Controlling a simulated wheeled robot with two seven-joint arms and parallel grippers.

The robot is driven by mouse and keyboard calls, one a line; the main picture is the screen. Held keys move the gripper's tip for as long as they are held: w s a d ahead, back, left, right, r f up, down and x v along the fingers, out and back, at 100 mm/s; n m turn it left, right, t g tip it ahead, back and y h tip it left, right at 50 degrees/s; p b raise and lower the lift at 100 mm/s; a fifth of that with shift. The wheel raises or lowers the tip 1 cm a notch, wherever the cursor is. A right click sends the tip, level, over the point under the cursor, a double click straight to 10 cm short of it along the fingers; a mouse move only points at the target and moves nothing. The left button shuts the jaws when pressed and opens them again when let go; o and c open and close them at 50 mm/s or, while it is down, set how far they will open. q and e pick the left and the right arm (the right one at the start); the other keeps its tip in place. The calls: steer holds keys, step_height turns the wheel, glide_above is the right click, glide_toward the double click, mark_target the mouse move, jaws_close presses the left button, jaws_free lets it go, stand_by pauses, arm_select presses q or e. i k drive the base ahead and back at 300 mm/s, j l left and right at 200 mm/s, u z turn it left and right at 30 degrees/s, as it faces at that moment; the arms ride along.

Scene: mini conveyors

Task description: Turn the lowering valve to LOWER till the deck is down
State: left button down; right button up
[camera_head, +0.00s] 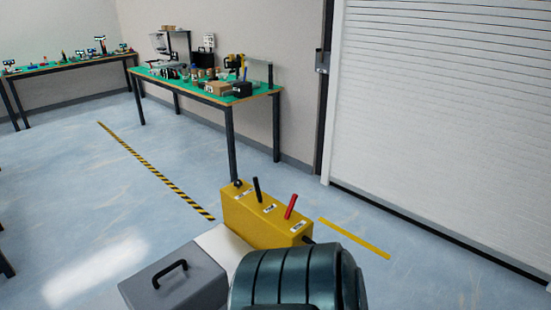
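A yellow control box (252,222) stands at the lower middle of the head view. On its top are a small black knob (237,183) at the far left end, a black lever (257,190) in the middle, and a red lever (290,206) leaning right at the near end. White labels sit beside them, too small to read, so I cannot tell which control is the lowering valve. A pale flat surface (222,240) shows beside the yellow box; I cannot tell whether it is the deck. Neither of my grippers shows. A dark rounded part at the bottom hides what lies below the box.
A grey case (172,283) with a black handle is at the bottom left. A green-topped bench (262,92) with boxes and tools stands behind; another bench (70,66) is at the far left. A shutter (450,110) closes the right side. The floor at left is open.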

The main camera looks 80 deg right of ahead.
mark_target(239, 184)
steer(key=i, duration=0.5)
steer(key=z, duration=2.95)
